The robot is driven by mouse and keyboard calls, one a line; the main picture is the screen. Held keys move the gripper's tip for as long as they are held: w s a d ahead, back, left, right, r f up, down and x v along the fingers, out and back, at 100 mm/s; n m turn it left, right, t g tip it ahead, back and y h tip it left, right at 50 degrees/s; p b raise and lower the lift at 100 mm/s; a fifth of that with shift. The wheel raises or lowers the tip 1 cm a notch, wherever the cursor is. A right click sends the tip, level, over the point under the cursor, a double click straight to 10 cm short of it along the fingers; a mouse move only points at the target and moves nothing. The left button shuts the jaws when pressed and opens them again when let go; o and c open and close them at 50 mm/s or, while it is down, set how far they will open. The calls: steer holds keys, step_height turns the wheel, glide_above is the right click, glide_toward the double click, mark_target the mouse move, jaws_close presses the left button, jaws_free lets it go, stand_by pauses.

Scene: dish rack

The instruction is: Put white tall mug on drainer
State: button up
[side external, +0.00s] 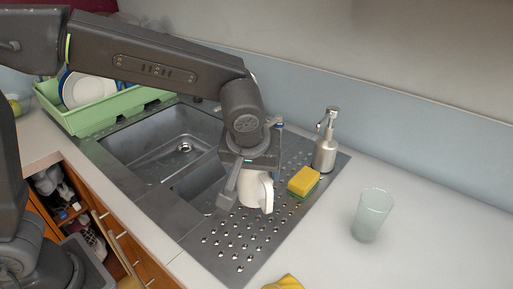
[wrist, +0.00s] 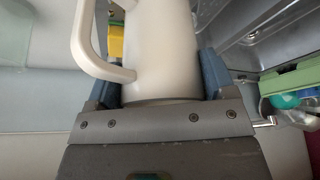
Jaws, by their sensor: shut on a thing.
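The white tall mug (side external: 252,190) is in my gripper (side external: 250,182) in the side external view, over the near left part of the perforated metal drainer (side external: 239,240). In the wrist view the mug (wrist: 162,45) fills the middle, with its handle on the left. The blue-grey fingertips of my gripper (wrist: 160,80) press on both sides of it. The mug looks about upright in the side external view. I cannot tell whether its base touches the drainer, as a finger and the mug itself hide the contact.
A yellow and green sponge (side external: 303,181) lies on the drainer right beside the mug. A metal soap dispenser (side external: 326,145) stands behind it. A glass (side external: 371,214) stands on the counter at right. Sink basins (side external: 165,150) and a green dish rack (side external: 100,112) are at left. The drainer's front is clear.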

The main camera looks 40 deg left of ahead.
mark_target(254, 194)
steer(key=shift+f, duration=0.2)
steer(key=shift+f, duration=2.4)
steer(key=shift+f, duration=0.1)
steer(key=shift+f, duration=0.65)
steer(key=shift+f, duration=0.25)
steer(key=o, duration=1.1)
steer(key=shift+c, duration=0.2)
steer(key=v, duration=1.4)
steer(key=shift+f, duration=0.1)
